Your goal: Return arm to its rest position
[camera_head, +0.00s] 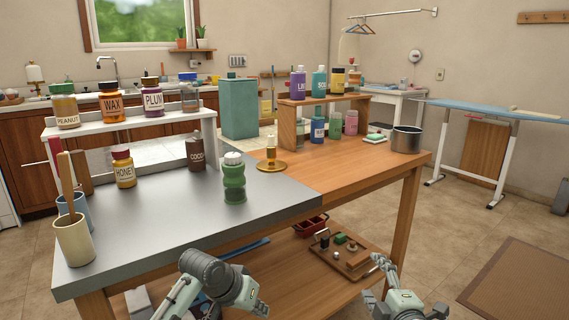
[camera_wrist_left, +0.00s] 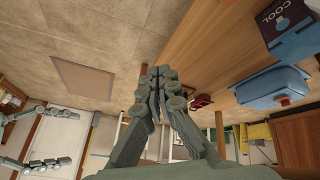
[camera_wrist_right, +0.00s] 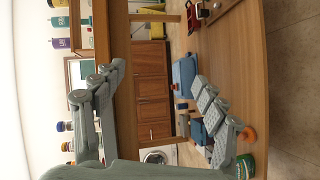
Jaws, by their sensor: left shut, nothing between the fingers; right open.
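My left gripper (camera_head: 262,309) is low at the bottom of the head view, in front of the table's front edge. In the left wrist view its fingertips (camera_wrist_left: 158,74) are together with nothing between them. My right gripper (camera_head: 378,281) is low in front of the table's right part. In the right wrist view its fingers (camera_wrist_right: 160,76) are spread wide and empty. Both grippers are apart from the bottles on the table. A green bottle (camera_head: 234,182) stands upright on the grey tabletop, away from both grippers.
The table (camera_head: 362,163) has a grey left part and a wooden right part. A white rack (camera_head: 208,126) and a wooden rack (camera_head: 288,128) hold jars and bottles. A brass candlestick (camera_head: 271,157) and a metal pot (camera_head: 407,140) stand there. A lower shelf (camera_head: 290,276) carries a wooden tray.

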